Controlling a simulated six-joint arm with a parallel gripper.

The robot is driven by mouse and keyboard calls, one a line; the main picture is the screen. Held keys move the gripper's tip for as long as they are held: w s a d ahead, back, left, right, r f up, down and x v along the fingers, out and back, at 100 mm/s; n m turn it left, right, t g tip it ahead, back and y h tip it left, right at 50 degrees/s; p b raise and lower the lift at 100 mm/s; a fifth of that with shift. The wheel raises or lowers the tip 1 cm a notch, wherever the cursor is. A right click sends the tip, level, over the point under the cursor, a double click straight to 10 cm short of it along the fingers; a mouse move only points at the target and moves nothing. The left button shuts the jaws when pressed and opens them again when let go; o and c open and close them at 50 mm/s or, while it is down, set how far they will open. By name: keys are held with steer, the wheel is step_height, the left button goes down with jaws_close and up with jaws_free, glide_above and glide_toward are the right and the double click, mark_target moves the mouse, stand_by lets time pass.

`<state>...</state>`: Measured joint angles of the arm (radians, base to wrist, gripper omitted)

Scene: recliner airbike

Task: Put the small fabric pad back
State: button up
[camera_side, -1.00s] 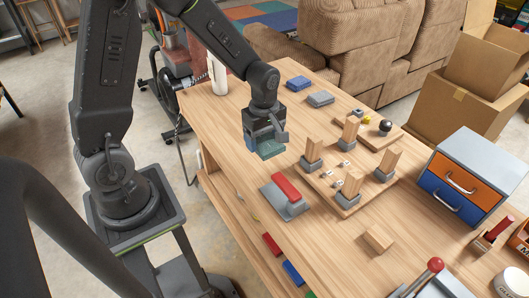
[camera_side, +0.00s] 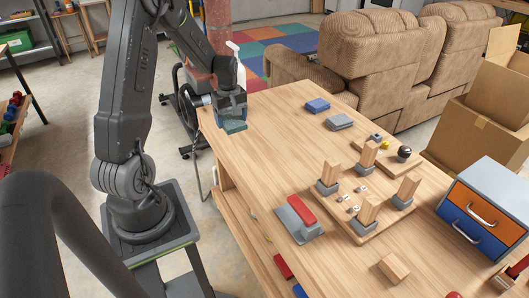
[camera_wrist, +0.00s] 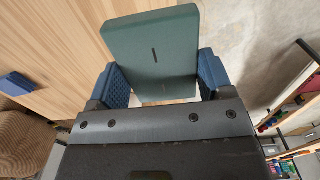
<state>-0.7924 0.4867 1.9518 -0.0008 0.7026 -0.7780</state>
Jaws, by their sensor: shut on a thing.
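A small teal-green pad (camera_wrist: 153,45) is between the two blue fingers of my gripper (camera_wrist: 165,85) in the wrist view. In the side view my gripper (camera_side: 231,118) is over the far left end of the wooden table, shut on the pad (camera_side: 235,126), which shows beneath the fingers. The pad looks held above the tabletop, near the edge; the exact gap is hard to tell. A white spray bottle stands partly hidden behind my gripper.
A grey tool with a red handle (camera_side: 301,212), a board with wooden posts (camera_side: 353,207) and a drawer box (camera_side: 486,212) stand farther right. The tabletop's left part is clear.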

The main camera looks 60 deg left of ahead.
steer(key=shift+s+a+f, duration=0.15)
steer(key=shift+a+f, duration=0.05)
steer(key=shift+a, duration=0.2)
glide_above(264, 152)
step_height(264, 152, down, 7)
steer(key=shift+f, duration=1.95)
steer(key=shift+f, duration=0.1)
steer(key=o, duration=1)
